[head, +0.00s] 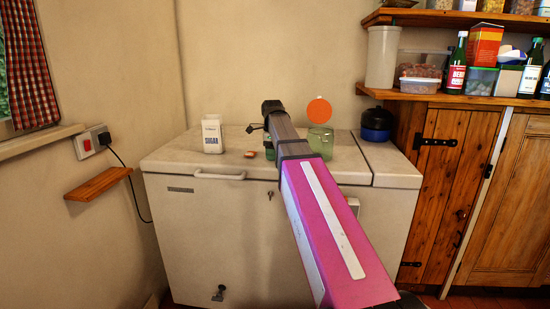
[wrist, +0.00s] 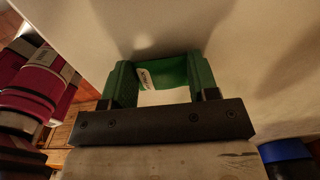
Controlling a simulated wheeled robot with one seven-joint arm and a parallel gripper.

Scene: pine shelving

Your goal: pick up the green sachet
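The green sachet (wrist: 168,72), bright green with a white label on its left side, is between the two dark green fingers of my gripper (wrist: 160,72) in the wrist view. It spans the gap from finger to finger with no visible space at either side, so the gripper appears shut on it. A pale surface shows below it between the fingers. In the head view, my gripper (head: 268,147) is over the white chest freezer's lid, largely hidden behind my arm, with a bit of green showing. Whether the sachet touches the lid cannot be told.
On the freezer (head: 200,225) stand a white sugar carton (head: 212,134), a small reddish item (head: 251,154), a green glass jar (head: 321,142) with an orange disc (head: 319,110) above it, and a dark blue pot (head: 376,123). Shelves with bottles and tubs are at right.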

